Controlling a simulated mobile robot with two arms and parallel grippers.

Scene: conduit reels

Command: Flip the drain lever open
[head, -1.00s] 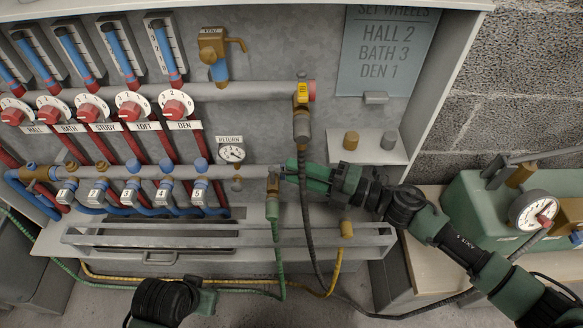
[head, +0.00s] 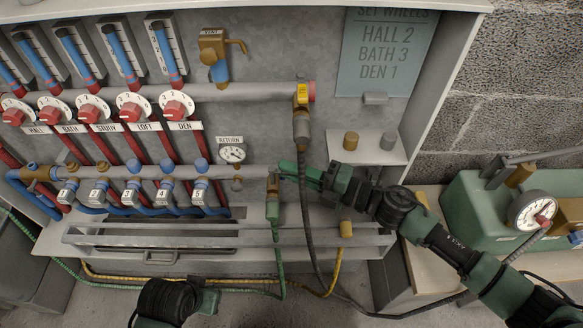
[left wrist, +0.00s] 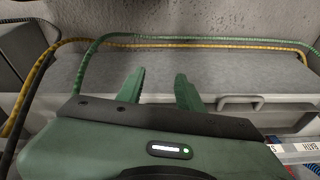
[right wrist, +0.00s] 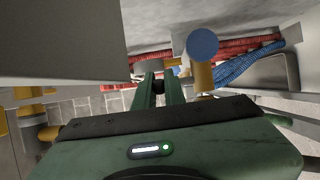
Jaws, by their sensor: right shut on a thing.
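The drain valve (head: 273,185) sits at the right end of the lower return manifold (head: 220,172), above a green hose fitting (head: 272,208). My right gripper (head: 284,171) reaches it from the right. In the right wrist view its fingers (right wrist: 159,88) are nearly together around a small dark piece, which looks like the drain lever (right wrist: 158,78). The fingers hide most of the lever, so its angle is unclear. My left gripper (head: 208,301) is low in front of the cabinet. In the left wrist view its fingers (left wrist: 158,88) are apart and empty.
A black hose (head: 306,200) hangs from the upper manifold (head: 240,91), close to my right gripper. A trough rail (head: 230,238) runs below. Green and yellow hoses (head: 332,275) lie on the floor. A green pump tank (head: 475,215) with a gauge stands at right.

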